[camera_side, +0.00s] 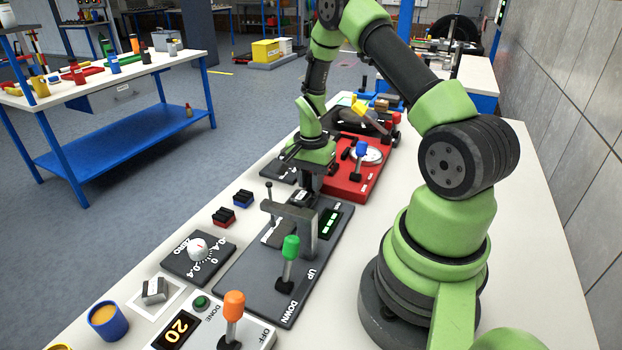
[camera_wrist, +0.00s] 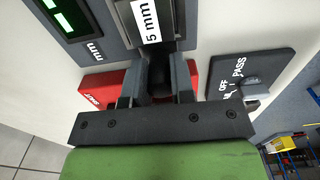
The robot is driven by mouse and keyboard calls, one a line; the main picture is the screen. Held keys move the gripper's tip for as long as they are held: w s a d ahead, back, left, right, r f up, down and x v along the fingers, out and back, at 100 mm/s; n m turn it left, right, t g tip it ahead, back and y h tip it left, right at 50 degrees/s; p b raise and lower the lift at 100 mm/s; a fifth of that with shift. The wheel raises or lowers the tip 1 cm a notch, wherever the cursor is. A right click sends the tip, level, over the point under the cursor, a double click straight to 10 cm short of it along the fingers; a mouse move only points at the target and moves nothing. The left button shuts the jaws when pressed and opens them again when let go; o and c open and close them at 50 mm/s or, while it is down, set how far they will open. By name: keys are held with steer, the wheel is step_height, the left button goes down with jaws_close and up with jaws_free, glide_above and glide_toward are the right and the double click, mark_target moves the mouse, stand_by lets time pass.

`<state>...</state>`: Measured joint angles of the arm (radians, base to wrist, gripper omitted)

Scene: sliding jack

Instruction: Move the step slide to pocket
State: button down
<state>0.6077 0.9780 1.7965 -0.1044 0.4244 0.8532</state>
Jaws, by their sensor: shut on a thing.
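My gripper (camera_wrist: 157,82) points down at the far end of the dark gauge plate (camera_side: 258,262) in the side view. Its fingers are shut on a dark piece, which I take to be the step slide (camera_wrist: 150,22), with a white "5 mm" label. In the side view the slide (camera_side: 303,196) shows low beneath the gripper, just beyond the grey bridge (camera_side: 290,213). A paler grey piece with a white label (camera_side: 277,234) lies under and beside the bridge. I cannot tell which recess is the pocket. The fingers hide part of the slide.
A green-knobbed UP/DOWN lever (camera_side: 290,262) and a green-lit display (camera_side: 330,222) are on the plate. A red fixture (camera_side: 350,185) stands just beyond the gripper. A PASS/OFF switch plate (camera_wrist: 255,75) is close on the right in the wrist view. A zero dial (camera_side: 197,250) is nearer.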

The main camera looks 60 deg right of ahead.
steer(key=a, duration=1.2)
steer(key=shift+a, duration=0.15)
steer(key=c, duration=1)
jaws_free()
step_height(320, 180, up, 10)
steer(key=shift+f, duration=0.1)
step_height(320, 180, up, 8)
glide_above(284, 221)
